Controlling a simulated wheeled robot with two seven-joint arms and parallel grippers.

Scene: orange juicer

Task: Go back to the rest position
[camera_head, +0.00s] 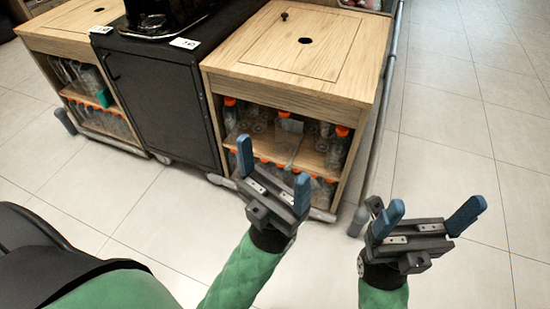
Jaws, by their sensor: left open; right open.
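My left gripper (273,176) is open and empty, with its blue fingertips spread apart. It is held up in front of the right wooden cabinet and covers part of its lower shelf. My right gripper (424,219) is open and empty too, with its blue fingers wide apart, over the tiled floor at the lower right. Neither gripper touches anything that I can see.
A wooden cabinet (340,55) with orange-capped bottles (338,150) stands ahead. Left of it are a black cabinet (165,100) bearing a black machine (158,22), and another wooden cabinet (75,22). A grey rail (384,105) runs along the right cabinet. The tiled floor (455,120) at right is clear.

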